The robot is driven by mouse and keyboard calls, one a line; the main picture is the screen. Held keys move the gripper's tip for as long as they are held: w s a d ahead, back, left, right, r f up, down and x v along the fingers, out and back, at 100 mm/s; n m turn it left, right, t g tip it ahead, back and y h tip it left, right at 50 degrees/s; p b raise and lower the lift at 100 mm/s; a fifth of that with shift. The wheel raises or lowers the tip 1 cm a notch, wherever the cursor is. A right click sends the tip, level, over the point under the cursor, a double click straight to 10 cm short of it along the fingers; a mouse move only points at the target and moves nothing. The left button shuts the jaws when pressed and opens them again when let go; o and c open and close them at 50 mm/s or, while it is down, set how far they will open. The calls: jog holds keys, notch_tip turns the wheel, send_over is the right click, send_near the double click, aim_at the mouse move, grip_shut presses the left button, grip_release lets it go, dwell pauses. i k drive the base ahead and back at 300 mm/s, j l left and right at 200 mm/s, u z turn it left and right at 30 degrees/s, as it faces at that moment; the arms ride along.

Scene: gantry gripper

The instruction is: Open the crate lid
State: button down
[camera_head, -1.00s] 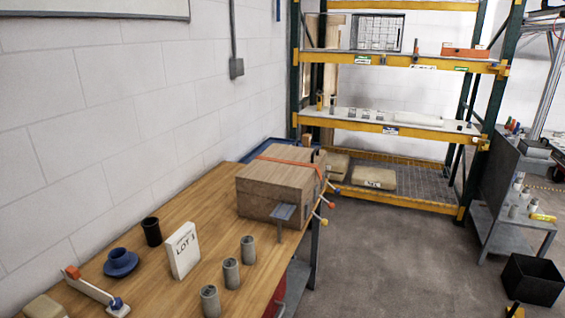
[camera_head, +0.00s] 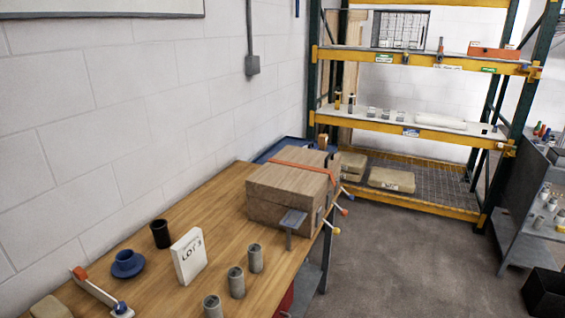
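The wooden crate (camera_head: 268,208) stands on the far right end of the wooden workbench (camera_head: 190,228). Its lid (camera_head: 285,172) lies flat on top and looks shut. An orange strap (camera_head: 302,166) runs across the lid and over its right edge. A small grey plate on a post (camera_head: 292,220) stands at the crate's near side. My gripper is not in view.
A yellow-beamed rack (camera_head: 420,130) stands behind. Floor (camera_head: 410,245) right of the bench is clear.

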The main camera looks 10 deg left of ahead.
aim_at(295, 178)
jog(key=i+l+u, duration=0.6)
jog(key=i, duration=0.2)
jog(key=i+l+u, duration=0.65)
jog(key=l, duration=0.15)
jog(key=i+l+u, duration=0.3)
jog(key=l, duration=0.25)
jog(key=i+l+u, duration=0.1)
jog(key=l+u, duration=0.2)
jog(key=l, duration=0.25)
jog(key=i+l+u, duration=0.1)
jog(key=l+u, duration=0.25)
jog(key=l, duration=0.3)
jog(key=l+u, duration=0.3)
jog(key=l, duration=0.3)
